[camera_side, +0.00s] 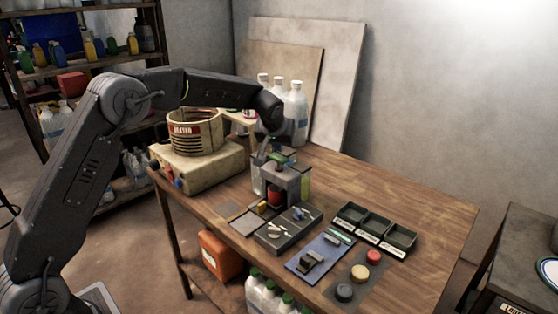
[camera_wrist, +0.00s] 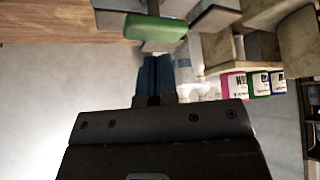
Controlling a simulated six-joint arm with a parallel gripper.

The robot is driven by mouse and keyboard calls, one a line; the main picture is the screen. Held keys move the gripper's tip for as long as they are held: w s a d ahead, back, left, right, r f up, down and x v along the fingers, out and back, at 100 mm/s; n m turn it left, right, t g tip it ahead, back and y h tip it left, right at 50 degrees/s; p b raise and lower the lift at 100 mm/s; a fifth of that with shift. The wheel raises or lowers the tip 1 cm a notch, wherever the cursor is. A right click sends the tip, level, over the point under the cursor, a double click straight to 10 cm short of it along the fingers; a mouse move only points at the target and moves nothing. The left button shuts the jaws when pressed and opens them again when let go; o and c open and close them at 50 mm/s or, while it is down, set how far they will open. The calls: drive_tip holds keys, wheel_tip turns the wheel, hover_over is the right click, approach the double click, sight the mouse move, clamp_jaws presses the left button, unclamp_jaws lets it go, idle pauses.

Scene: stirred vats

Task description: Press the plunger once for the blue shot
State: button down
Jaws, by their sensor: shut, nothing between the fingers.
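Labelled bottles with pink (camera_wrist: 237,86), green (camera_wrist: 260,84) and blue (camera_wrist: 279,83) labels stand to the right in the wrist view. I cannot make out which part is the blue shot's plunger; my wrist hides some of that area.
Large white bottles (camera_side: 297,110) stand behind. Dark trays (camera_side: 375,226), a blue board (camera_side: 320,257) and round buttons (camera_side: 359,272) lie to the right. The table's right end (camera_side: 435,215) is bare.

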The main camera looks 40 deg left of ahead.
sight(279, 157)
drive_tip(key=shift+f, duration=0.3)
idle(0.4)
drive_tip(key=shift+f, duration=0.35)
drive_tip(key=shift+f, duration=1.25)
drive_tip(key=shift+r, duration=4.65)
